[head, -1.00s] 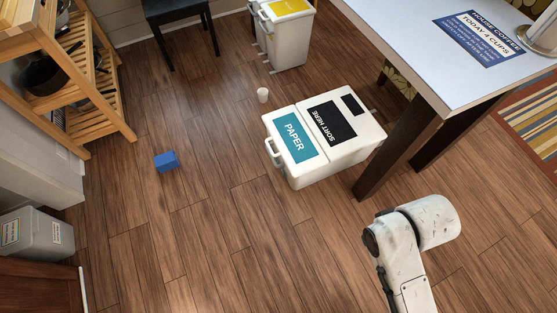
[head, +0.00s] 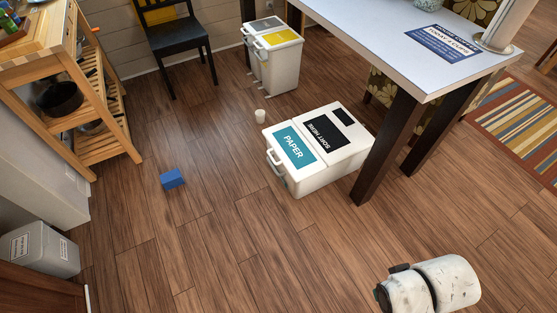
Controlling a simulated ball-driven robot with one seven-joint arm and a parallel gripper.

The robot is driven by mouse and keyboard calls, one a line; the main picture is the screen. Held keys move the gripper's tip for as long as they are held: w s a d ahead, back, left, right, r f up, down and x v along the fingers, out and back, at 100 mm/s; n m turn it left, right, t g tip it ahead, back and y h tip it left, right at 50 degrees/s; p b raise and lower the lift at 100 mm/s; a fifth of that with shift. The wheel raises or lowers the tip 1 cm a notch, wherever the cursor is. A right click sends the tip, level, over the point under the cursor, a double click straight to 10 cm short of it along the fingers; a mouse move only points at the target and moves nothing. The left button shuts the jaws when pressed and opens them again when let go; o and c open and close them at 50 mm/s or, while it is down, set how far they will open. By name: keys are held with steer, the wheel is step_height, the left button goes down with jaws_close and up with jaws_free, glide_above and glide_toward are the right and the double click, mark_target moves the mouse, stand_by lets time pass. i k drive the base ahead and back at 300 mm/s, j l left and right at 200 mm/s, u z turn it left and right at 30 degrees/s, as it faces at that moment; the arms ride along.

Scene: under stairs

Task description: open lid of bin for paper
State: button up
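The paper bin (head: 318,178) is a white box on the wooden floor, right of the middle of the head view. Its blue-green lid (head: 294,147) reads PAPER, has a white handle on the left side, and is shut. A black panel (head: 323,133) reading SORT HERE lies behind it on the bin's top. Part of my arm shows at the bottom right, apart from the bin. My gripper is outside the picture.
A white table (head: 420,60) with dark legs stands right of the bin. A white cup (head: 260,116) and a blue block (head: 172,179) are on the floor. Another bin with a yellow lid (head: 282,38) stands behind. A wooden shelf (head: 75,100) is at left. The floor in front is clear.

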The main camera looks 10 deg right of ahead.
mark_target(298, 158)
steer(key=i+j, duration=0.15)
steer(key=i, duration=0.4)
steer(key=i+j, duration=0.15)
steer(key=i, duration=0.35)
steer(key=i+j+z, duration=0.1)
steer(key=i, duration=0.45)
